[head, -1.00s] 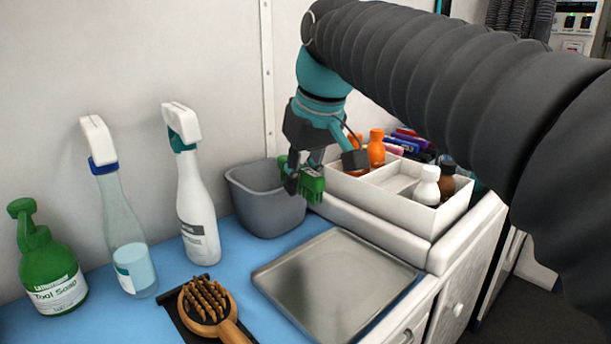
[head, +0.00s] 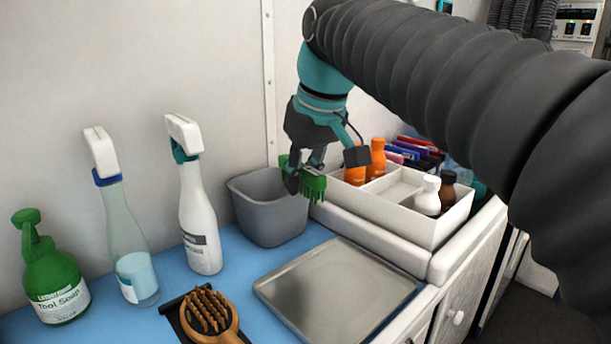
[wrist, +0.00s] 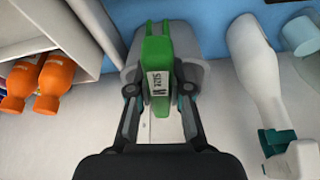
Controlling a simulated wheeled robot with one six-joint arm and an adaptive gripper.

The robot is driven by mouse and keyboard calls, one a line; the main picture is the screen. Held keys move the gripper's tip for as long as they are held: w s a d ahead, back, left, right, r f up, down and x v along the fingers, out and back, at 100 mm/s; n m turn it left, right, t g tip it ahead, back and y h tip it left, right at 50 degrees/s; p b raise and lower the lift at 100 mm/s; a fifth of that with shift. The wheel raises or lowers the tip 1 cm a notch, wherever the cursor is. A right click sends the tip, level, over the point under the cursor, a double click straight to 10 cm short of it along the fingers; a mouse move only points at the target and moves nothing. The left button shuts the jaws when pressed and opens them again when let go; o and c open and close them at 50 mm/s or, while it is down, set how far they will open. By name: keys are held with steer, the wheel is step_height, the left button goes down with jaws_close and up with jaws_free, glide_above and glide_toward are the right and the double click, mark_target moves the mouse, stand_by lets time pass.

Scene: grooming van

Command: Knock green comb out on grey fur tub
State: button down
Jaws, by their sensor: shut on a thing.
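My gripper (head: 304,178) is shut on the green comb (head: 313,186), whose teeth point down in the head view. The grey fur tub (head: 269,222) stands on the blue counter against the wall. The comb is at the height of the tub's rim, by its right side. Whether the comb touches the rim is not clear.
A white divided caddy (head: 405,215) with bottles stands right of the tub. A metal tray (head: 335,290) lies in front. Two spray bottles (head: 200,225), a green soap bottle (head: 52,280) and a wooden brush (head: 210,318) are on the left of the blue counter (head: 235,265).

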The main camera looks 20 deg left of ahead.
steer(key=shift+f+b, duration=0.45)
steer(key=shift+f, duration=0.6)
stand_by(1.3)
steer(key=shift+r+p, duration=0.5)
steer(key=shift+r, duration=2.55)
